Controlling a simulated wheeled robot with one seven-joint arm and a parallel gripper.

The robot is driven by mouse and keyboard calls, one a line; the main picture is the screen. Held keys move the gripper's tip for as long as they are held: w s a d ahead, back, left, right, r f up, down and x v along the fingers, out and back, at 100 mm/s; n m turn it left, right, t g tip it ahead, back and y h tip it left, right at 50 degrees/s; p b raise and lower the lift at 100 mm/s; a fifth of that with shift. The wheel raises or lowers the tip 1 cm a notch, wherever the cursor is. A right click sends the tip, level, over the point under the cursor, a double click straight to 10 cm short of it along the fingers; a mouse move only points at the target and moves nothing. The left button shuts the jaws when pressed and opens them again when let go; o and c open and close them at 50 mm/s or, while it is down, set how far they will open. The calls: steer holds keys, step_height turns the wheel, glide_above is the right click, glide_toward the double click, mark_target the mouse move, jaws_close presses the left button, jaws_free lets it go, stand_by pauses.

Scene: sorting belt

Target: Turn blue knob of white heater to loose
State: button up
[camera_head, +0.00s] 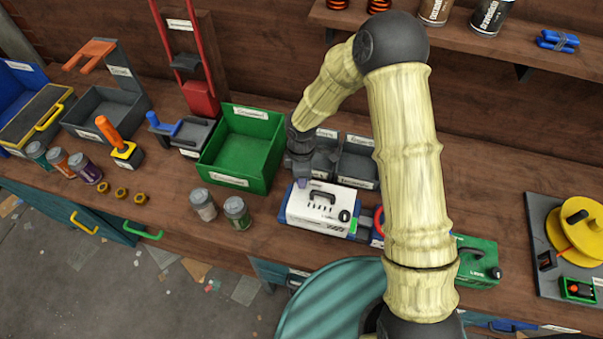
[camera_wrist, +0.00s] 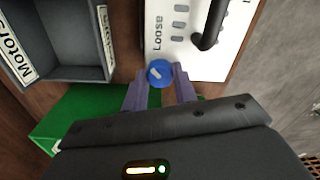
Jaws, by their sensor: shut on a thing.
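The white heater (camera_head: 319,206) lies on the workbench in the head view, with a black handle and a row of marks on top. In the wrist view its white panel (camera_wrist: 206,66) carries a black handle and grey marks, with the word "Loose" at one end. The blue knob (camera_wrist: 159,71), with a pale pointer line, sits at that same end. My gripper (camera_wrist: 160,84) is shut on the knob, a purple-grey finger on each side. In the head view my gripper (camera_head: 303,181) is at the heater's far left corner and hides the knob.
A green bin (camera_head: 277,150) stands left of the heater, and grey bins (camera_head: 357,163) stand behind it. Two jars (camera_head: 237,211) are to its front left. A green case (camera_head: 478,262) is to the right, partly behind my arm. A shelf (camera_head: 470,38) overhangs the back.

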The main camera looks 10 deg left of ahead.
steer(key=shift+w+n, duration=0.1)
steer(key=shift+n, duration=0.4)
steer(key=o, duration=1)
steer(key=r, duration=0.8)
steer(key=r+b, duration=0.1)
steer(key=r, duration=0.8)
steer(key=shift+w+r, duration=0.2)
steer(key=shift+r, duration=0.05)
